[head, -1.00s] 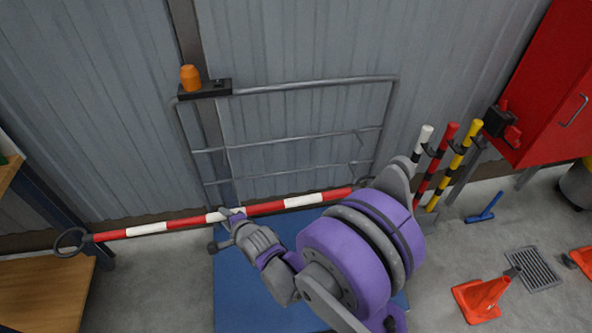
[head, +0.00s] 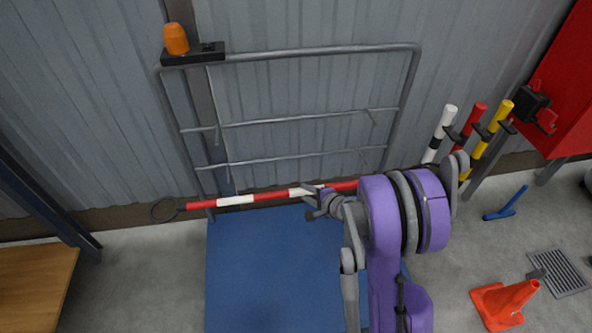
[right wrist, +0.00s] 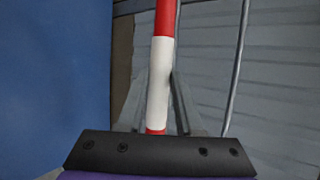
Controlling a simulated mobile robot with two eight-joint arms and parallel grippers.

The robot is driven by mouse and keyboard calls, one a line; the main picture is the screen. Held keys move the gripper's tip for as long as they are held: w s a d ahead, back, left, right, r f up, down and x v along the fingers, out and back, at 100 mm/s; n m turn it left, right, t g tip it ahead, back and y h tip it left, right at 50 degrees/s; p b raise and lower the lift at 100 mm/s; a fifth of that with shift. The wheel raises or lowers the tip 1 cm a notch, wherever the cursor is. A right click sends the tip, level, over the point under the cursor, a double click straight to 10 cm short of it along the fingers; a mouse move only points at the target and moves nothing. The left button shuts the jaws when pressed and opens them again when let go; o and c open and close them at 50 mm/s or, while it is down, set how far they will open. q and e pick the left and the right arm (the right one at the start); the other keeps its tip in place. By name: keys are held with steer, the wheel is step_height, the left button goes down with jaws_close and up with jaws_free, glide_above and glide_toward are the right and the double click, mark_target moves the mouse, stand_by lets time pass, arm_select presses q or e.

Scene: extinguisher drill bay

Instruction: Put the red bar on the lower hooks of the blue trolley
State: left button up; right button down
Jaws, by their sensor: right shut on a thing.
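The red bar (head: 270,196), banded red and white with a dark ring at its left end, runs almost level across the picture. My right gripper (head: 318,194) is shut on it at a white band; its fingers flank the bar (right wrist: 160,85) in the right wrist view. My arm hides the bar's right end. The blue trolley has a blue deck (head: 265,260) and a grey tube frame with two crossbars. Small hooks sit along the upper crossbar (head: 290,119) and the lower crossbar (head: 280,158). The bar appears below the lower crossbar, apart from its hooks. My left gripper is out of view.
An orange beacon (head: 176,39) sits on a black box at the frame's top left. Striped posts (head: 440,133) stand right of the trolley, near a red cabinet (head: 572,110). An orange cone (head: 503,303) and a floor grate (head: 559,271) lie at right; a wooden bench (head: 35,285) is at left.

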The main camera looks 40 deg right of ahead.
steer(key=w+d, duration=0.5)
steer(key=w, duration=0.3)
steer(key=w+d, duration=0.5)
steer(key=w, duration=0.4)
step_height(320, 180, down, 7)
steer(key=b, duration=0.1)
steer(key=shift+w, duration=0.2)
steer(key=shift+f+b, duration=0.15)
steer(key=shift+b, duration=0.2)
steer(key=c, duration=0.6)
jaws_free()
